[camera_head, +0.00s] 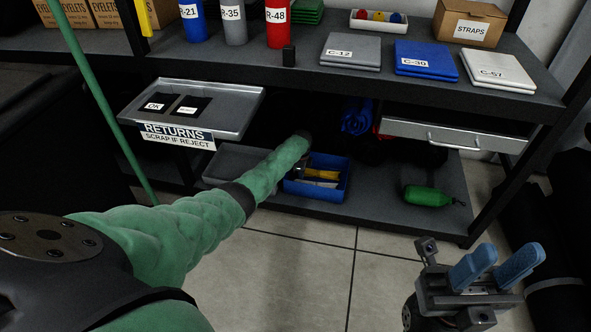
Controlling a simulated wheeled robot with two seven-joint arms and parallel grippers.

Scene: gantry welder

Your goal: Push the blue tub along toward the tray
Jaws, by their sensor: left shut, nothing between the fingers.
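The blue tub (318,192) sits on the lower shelf and holds a yellow-handled tool and other items. A low grey tray (222,163) lies to its left on the same shelf, partly behind my green-sleeved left arm. My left gripper (304,136) reaches into the dark space under the bench, by the tub's back left side. Its fingers are lost in shadow, and I cannot tell whether it touches the tub. My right gripper (496,267) is open and empty over the floor at lower right, its two blue fingers apart.
A grey returns tray (232,114) with dark pouches juts out above the lower shelf. A green bottle (428,196) lies right of the tub. A drawer (455,134) and a blue roll (357,117) are above. A green pole (103,98) stands at left. The shelf right of the tub has some free room.

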